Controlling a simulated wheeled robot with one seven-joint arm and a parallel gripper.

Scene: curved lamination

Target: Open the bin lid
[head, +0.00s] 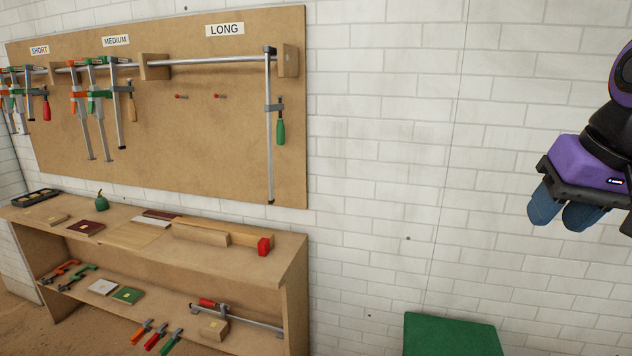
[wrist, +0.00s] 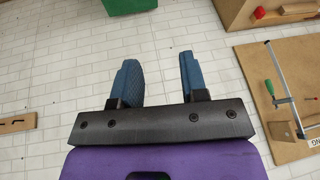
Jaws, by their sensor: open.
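The green bin lid (head: 452,335) shows at the bottom edge of the head view, right of the workbench. It appears as a flat green top and looks closed; the bin's body is cut off below the frame. A green edge, likely the same bin (wrist: 128,5), shows at the top of the wrist view. My gripper (head: 563,212) is at the right of the head view, above and to the right of the lid and clear of it. In the wrist view its two blue fingers (wrist: 157,75) are apart with nothing between them.
A workbench (head: 285,262) with boards and clamps stands at the left. A clamp board (head: 230,140) hangs above it, with a long clamp (head: 269,150) at its right end. The white brick wall (head: 400,150) is behind. The space between bench and gripper looks free.

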